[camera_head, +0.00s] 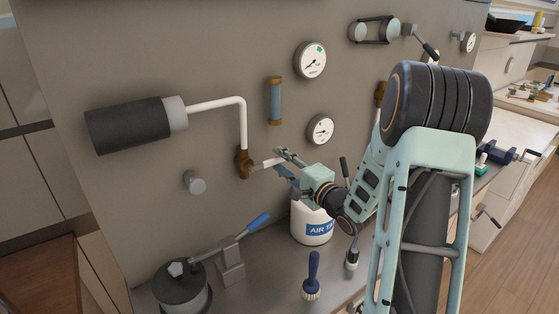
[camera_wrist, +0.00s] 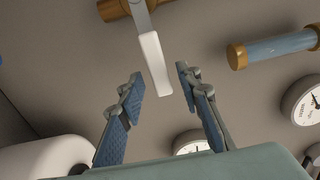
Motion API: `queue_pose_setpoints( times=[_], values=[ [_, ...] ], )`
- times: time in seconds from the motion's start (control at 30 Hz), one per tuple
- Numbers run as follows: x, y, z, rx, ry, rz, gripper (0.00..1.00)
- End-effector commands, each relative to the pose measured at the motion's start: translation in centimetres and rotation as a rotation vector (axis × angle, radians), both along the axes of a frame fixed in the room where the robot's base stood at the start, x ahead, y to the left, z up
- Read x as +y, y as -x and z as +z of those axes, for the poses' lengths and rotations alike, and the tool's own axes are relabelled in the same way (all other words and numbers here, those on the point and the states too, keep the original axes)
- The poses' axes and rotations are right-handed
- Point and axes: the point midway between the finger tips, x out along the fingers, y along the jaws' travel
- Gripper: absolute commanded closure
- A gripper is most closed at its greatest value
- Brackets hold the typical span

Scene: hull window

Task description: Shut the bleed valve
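A brass valve (camera_head: 243,163) sits on the wall panel under a white pipe, with a pale lever (camera_head: 266,163) pointing right. I take it for the bleed valve; no label is readable. In the wrist view the brass body (camera_wrist: 116,9) is at the top edge and the white-gripped lever (camera_wrist: 156,64) hangs down from it. My gripper (camera_head: 277,163) is by the lever's free end. Its blue-padded fingers (camera_wrist: 160,78) are spread, with the lever end showing between them and a gap on each side. Whether the lever is fully between the pads in depth, I cannot tell.
A dark cylinder (camera_head: 128,125) sits on the pipe's left end. A sight tube (camera_head: 275,101) and gauges (camera_head: 310,61) (camera_head: 321,129) are on the panel. Below stand a white air tank (camera_head: 311,225), a blue-handled lever pump (camera_head: 231,262) and a brush (camera_head: 312,278).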

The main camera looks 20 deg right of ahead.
Motion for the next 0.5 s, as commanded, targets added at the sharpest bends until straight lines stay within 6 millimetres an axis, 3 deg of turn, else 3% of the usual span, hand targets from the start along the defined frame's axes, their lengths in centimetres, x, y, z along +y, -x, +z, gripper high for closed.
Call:
queue_pose_setpoints(
  times=[0.3, 0.5],
  values=[
    [-2.2, 6.4, 0.0, 0.001, -0.001, -0.005, 0.68],
    [-3.1, 9.3, 0.0, 0.001, -0.001, -0.003, 0.68]
  ],
)
